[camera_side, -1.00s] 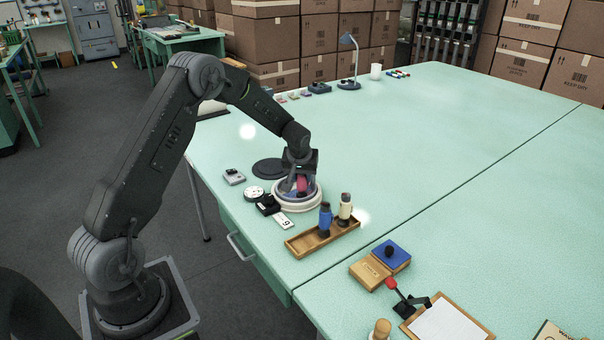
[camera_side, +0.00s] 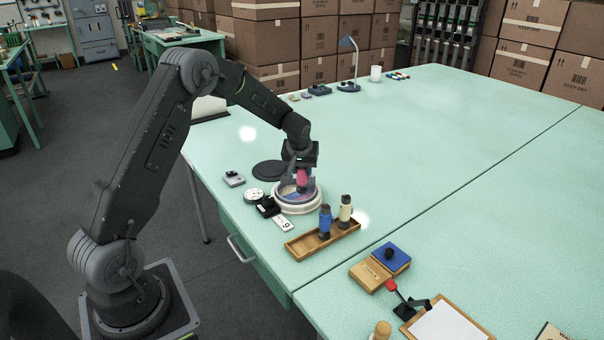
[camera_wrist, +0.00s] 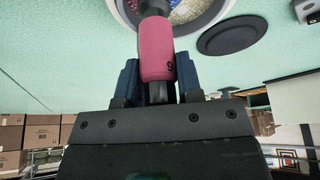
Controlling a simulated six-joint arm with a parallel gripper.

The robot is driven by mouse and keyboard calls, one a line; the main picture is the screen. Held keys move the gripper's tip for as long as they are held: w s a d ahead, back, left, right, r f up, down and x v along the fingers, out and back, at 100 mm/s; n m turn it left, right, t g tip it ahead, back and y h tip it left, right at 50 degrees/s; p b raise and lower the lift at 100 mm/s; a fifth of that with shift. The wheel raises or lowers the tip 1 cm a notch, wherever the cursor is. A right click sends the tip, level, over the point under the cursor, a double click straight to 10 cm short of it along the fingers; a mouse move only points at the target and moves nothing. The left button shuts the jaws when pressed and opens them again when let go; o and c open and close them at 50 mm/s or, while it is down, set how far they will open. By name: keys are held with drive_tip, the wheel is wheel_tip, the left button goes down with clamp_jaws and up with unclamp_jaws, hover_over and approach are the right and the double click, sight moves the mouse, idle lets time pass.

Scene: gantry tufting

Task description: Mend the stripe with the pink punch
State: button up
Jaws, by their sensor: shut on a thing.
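My gripper (camera_side: 301,168) is shut on the pink punch (camera_side: 302,180), which also shows in the wrist view (camera_wrist: 156,48) with a dark mark like a 9 on its side. The punch is close to upright, with its grey end toward the round white hoop (camera_side: 298,208). The hoop holds a patterned cloth with coloured patches, partly seen in the wrist view (camera_wrist: 190,12). The punch hides part of the cloth, so I cannot tell whether its tip touches it. A blue punch (camera_side: 325,221) and a cream punch (camera_side: 345,210) stand in the wooden tray (camera_side: 302,247).
A black disc (camera_side: 269,170) lies behind the hoop. A small grey box (camera_side: 234,179), a white round dial (camera_side: 254,195) and a number card (camera_side: 284,224) lie to its left and front. A blue pad (camera_side: 391,255) and a clipboard (camera_side: 445,326) lie at front right.

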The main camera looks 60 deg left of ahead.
drive_tip(key=shift+r, duration=1.95)
